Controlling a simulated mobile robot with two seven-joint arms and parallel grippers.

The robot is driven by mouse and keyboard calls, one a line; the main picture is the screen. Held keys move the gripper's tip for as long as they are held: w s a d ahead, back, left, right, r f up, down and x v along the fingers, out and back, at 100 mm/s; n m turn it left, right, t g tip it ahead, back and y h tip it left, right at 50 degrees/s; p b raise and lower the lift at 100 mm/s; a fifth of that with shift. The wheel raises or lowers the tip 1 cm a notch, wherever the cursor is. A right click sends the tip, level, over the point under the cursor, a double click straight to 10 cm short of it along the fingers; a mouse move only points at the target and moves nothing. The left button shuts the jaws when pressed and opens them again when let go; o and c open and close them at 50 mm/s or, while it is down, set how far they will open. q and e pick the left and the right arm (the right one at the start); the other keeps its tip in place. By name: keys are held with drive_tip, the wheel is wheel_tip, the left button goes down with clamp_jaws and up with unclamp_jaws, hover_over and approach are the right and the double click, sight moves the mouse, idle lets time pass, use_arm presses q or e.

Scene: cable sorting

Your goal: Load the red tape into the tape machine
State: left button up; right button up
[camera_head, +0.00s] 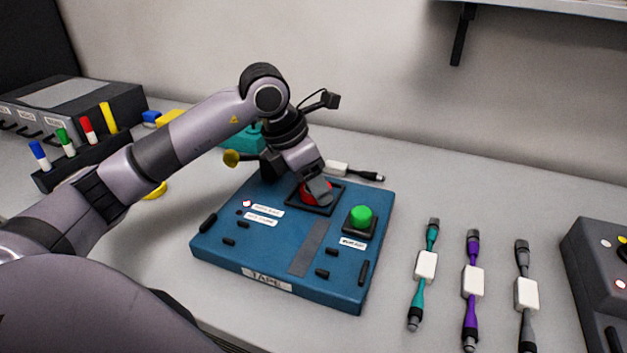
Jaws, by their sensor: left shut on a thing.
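The blue tape machine (270,230) lies flat on the table, with a label reading TAPE on its front edge. A black square frame (338,190) is set in its top at the back. My left gripper (318,192) points down into this frame and is shut on the red tape (306,194). The fingers hide much of the tape, so I cannot tell whether it is seated. A green round button (361,216) on a dark base stands to the right of the frame. My right gripper is not in view.
Teal, purple and grey cables (473,281) with white blocks lie right of the machine. A grey box (597,270) stands at the far right. A rack of coloured markers (85,158) and a dark device (73,105) stand at the left. A shelf (570,8) hangs above.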

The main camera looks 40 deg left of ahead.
use_arm(q)
drive_tip(key=shift+f, duration=0.1)
drive_tip(key=o, duration=0.8)
drive_tip(key=shift+c, duration=0.2)
drive_tip(key=shift+r, duration=0.25)
drive_tip(key=v, duration=1.1)
drive_tip(key=shift+r+p, duration=0.4)
